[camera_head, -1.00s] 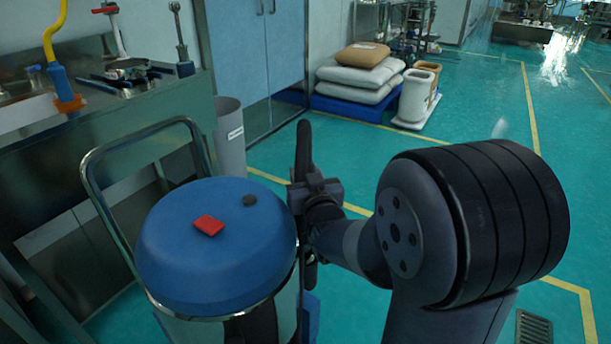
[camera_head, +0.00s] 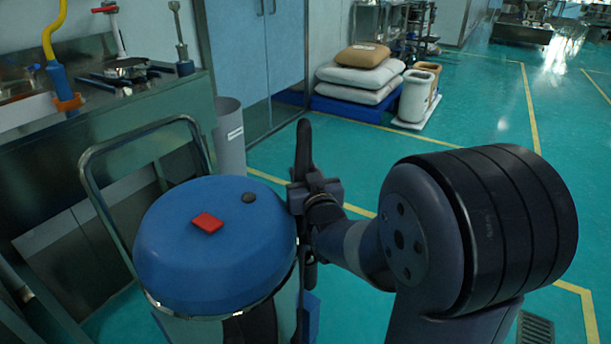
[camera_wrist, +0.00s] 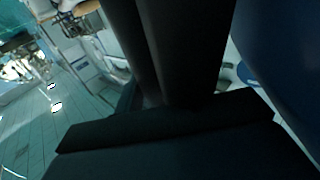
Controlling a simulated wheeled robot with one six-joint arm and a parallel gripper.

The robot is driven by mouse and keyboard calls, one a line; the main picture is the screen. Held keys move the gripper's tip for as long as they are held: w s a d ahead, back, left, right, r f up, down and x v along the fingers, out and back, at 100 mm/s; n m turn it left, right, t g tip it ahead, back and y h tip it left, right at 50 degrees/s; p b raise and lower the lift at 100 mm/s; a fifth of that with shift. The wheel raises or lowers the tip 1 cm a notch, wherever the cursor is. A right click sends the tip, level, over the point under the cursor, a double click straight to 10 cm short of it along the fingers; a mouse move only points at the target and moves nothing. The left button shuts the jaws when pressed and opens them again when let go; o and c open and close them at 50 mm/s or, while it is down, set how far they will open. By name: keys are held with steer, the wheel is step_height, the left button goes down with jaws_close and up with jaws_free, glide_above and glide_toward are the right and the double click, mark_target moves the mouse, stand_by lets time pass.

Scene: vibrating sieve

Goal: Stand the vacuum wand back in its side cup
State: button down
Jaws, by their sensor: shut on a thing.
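The black vacuum wand (camera_head: 303,150) stands about upright at the right side of the vacuum (camera_head: 218,240), which has a blue domed lid with a red switch. My gripper (camera_head: 312,192) is shut on the wand below its top end. In the wrist view the dark wand (camera_wrist: 182,45) rises from behind the dark gripper parts, with the blue vacuum body (camera_wrist: 285,50) to its right. A blue piece (camera_head: 311,316), possibly the side cup, shows low beside the vacuum.
A metal push handle (camera_head: 135,150) rises at the vacuum's left. A steel bench (camera_head: 100,135) with tools and a grey bin (camera_head: 229,135) stand behind. Sacks on a blue pallet (camera_head: 350,107) lie farther back. The green floor to the right is open.

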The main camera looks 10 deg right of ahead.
stand_by(0.4)
steer(key=c, duration=0.8)
jaws_free()
steer(key=shift+c, duration=0.2)
steer(key=shift+f, duration=0.1)
steer(key=shift+s, duration=0.1)
steer(key=s+p, duration=0.1)
steer(key=s, duration=0.9)
steer(key=shift+s, duration=0.35)
steer(key=w+b, duration=0.1)
steer(key=w, duration=1)
steer(key=shift+r+p, duration=0.3)
steer(key=shift+p, duration=0.15)
